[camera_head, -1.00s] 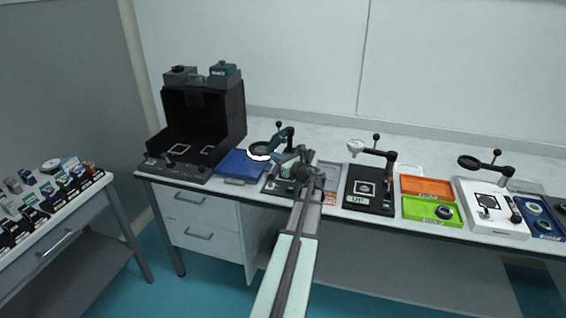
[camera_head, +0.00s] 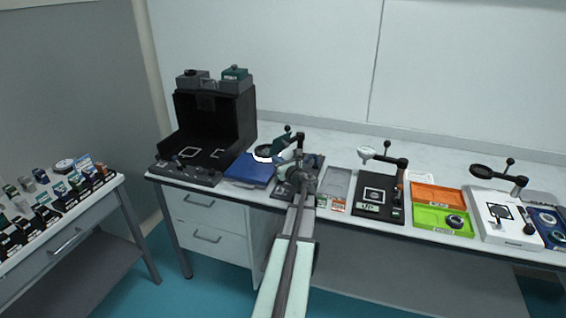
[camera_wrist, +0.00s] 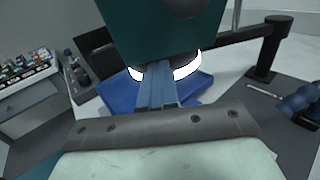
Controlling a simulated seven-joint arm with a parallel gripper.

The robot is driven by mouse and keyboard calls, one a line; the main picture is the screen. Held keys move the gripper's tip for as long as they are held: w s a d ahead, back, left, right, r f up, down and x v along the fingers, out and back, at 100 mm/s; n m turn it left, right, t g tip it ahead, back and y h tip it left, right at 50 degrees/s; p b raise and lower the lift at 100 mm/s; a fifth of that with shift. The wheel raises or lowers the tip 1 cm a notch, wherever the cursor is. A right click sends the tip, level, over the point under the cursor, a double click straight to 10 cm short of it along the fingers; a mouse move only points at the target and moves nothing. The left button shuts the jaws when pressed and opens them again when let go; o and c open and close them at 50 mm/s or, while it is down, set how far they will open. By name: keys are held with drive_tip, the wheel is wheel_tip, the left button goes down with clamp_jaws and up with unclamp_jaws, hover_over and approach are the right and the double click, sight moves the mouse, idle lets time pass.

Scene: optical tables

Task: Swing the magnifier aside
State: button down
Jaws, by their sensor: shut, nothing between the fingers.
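The magnifier nearest my gripper has a teal head (camera_wrist: 165,30) and a glowing white ring (camera_wrist: 186,68). A dark arm (camera_wrist: 232,38) joins it to an upright post (camera_wrist: 267,55). In the head view its lens (camera_head: 264,153) hangs over the right part of the blue tray, with a black knob (camera_head: 287,129) above the teal part. My gripper (camera_wrist: 157,70) is shut and empty. Its fingertips are right at the underside of the teal head in the wrist view; I cannot tell if they touch. In the head view my wrist (camera_head: 301,165) hides part of the stand.
The blue tray (camera_head: 243,173) and a black open-fronted box (camera_head: 232,122) stand left. To the right are a white-headed magnifier (camera_head: 367,154), orange (camera_head: 437,195) and green (camera_head: 430,221) trays, and a black magnifier (camera_head: 483,171). A side table (camera_head: 75,222) stands far left.

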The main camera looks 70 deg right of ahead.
sight(265, 158)
drive_tip(key=w+m+g+h, duration=0.1)
drive_tip(key=w, duration=0.1)
drive_tip(key=w+d+m+g+h, duration=0.1)
drive_tip(key=w, duration=0.1)
drive_tip(key=w+g, duration=0.1)
drive_tip(key=w, duration=0.1)
drive_tip(key=shift+d+m+h, duration=0.2)
drive_tip(key=shift+m+h, duration=0.2)
drive_tip(key=w+d, duration=0.1)
drive_tip(key=w, duration=0.1)
drive_tip(key=w+d, duration=0.1)
drive_tip(key=w, duration=0.1)
drive_tip(key=w+d, duration=0.2)
drive_tip(key=x, duration=1.3)
drive_tip(key=shift+d, duration=0.2)
drive_tip(key=shift+s, duration=0.15)
drive_tip(key=w+a, duration=0.1)
drive_tip(key=a, duration=0.8)
drive_tip(key=w+a, duration=0.1)
drive_tip(key=a, duration=0.3)
drive_tip(key=shift+w+a, duration=0.35)
drive_tip(key=shift+r, duration=0.1)
drive_tip(key=shift+r, duration=2.45)
